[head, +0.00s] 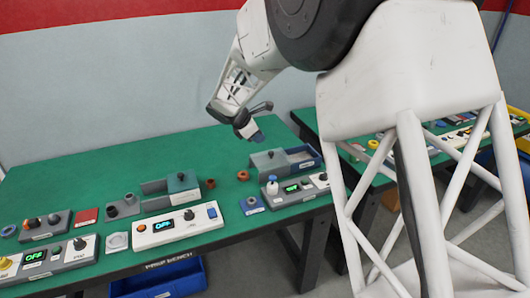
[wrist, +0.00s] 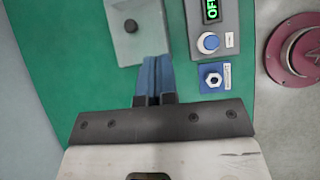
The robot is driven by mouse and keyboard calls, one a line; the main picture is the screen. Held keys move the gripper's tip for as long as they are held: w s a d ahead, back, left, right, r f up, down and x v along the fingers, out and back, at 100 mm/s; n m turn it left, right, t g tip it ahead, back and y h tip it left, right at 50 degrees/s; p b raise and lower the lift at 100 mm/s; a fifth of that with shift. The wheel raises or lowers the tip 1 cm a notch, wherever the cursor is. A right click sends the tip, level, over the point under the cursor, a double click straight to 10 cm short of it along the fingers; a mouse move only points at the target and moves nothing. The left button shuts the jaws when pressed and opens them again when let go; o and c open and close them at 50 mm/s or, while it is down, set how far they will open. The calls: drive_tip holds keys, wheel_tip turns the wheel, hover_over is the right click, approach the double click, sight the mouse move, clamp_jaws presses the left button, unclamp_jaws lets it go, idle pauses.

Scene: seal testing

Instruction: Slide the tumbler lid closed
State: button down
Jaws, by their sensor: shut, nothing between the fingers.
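A grey lid (head: 268,160) with a small dark knob sits over the left part of a blue-and-grey open box (head: 305,160) at the right of the green bench. The box's right part shows open. In the wrist view a grey plate (wrist: 150,14) with a dark round knob (wrist: 130,26) lies just beyond my fingertips; it looks like this lid. My gripper (head: 258,137) hangs above the lid, apart from it as far as I can tell. Its blue fingertips, also in the wrist view (wrist: 153,70), are together and empty. They overlap the plate's near edge in that view.
A second lidded box (head: 155,205) stands to the left. A control panel (head: 295,190) with a green OFF display and a blue pad (head: 252,206) lie close in front. Brown rings (head: 243,176) sit nearby. The back left of the bench (head: 90,180) is clear.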

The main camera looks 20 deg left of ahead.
sight(270, 156)
drive_tip(key=a+f+n, duration=0.2)
drive_tip(key=a+f, duration=0.2)
drive_tip(key=a, duration=0.3)
drive_tip(key=shift+a+t, duration=0.3)
drive_tip(key=shift+t, duration=0.1)
drive_tip(key=shift+d, duration=0.1)
drive_tip(key=x, duration=1.1)
drive_tip(key=shift+w+d+r, duration=0.25)
drive_tip(key=shift+w+d, duration=0.05)
drive_tip(key=shift+w, duration=0.1)
drive_tip(key=shift+w+d+f, duration=0.15)
drive_tip(key=shift+w+d, duration=0.45)
drive_tip(key=shift+w, duration=0.25)
drive_tip(key=shift+d, duration=0.1)
drive_tip(key=w+d, duration=1)
drive_tip(key=shift+w, duration=0.1)
drive_tip(key=shift+d, duration=0.1)
